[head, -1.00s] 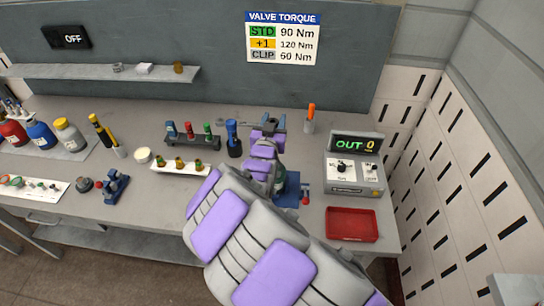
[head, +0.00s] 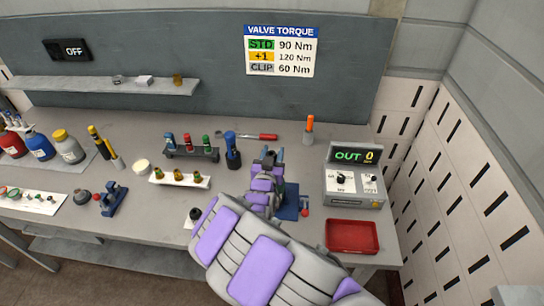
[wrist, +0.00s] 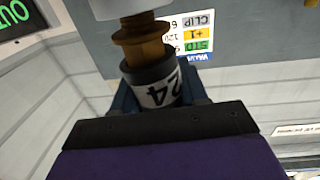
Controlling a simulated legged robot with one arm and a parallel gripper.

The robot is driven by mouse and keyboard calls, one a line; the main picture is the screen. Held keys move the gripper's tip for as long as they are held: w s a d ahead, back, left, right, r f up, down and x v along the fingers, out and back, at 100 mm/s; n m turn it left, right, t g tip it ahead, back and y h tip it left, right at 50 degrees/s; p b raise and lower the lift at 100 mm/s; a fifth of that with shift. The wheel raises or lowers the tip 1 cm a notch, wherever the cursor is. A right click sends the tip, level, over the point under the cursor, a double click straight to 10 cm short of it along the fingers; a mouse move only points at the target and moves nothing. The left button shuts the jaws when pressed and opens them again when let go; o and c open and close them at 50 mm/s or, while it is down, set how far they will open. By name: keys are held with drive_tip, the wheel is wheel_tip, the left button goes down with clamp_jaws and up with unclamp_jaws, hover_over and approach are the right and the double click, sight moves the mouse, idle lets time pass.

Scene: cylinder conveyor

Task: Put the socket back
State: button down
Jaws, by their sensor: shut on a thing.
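The socket (wrist: 158,88), a dark cylinder with a white band marked 24, is in my gripper in the wrist view. My gripper (head: 268,157) is shut on it over the bench, above the blue vise (head: 290,203). In the wrist view, a brass-coloured fitting (wrist: 142,47) with a pale part beyond it is in line with the socket's end; I cannot tell whether they touch. A dark rack (head: 193,155) with blue, red and green-marked pieces stands left of my gripper. The socket is hidden in the head view.
A red-handled wrench (head: 262,137) lies behind my gripper. A blue holder (head: 232,152) stands to its left. A white strip (head: 180,180) holds brass pieces. The torque display box (head: 355,178) and red tray (head: 352,235) are to the right. An orange-topped tool (head: 309,125) stands behind.

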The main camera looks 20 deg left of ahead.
drive_tip(key=shift+f, duration=0.5)
drive_tip(key=shift+r, duration=0.1)
drive_tip(key=c, duration=0.6)
unclamp_jaws()
drive_tip(key=s+d, duration=0.1)
drive_tip(key=s, duration=0.7)
drive_tip(key=s+d+f, duration=0.1)
drive_tip(key=s, duration=0.8)
drive_tip(key=shift+d+f+p, duration=0.25)
drive_tip(key=shift+d+p, duration=0.05)
drive_tip(key=shift+p, duration=0.1)
drive_tip(key=shift+s, duration=0.1)
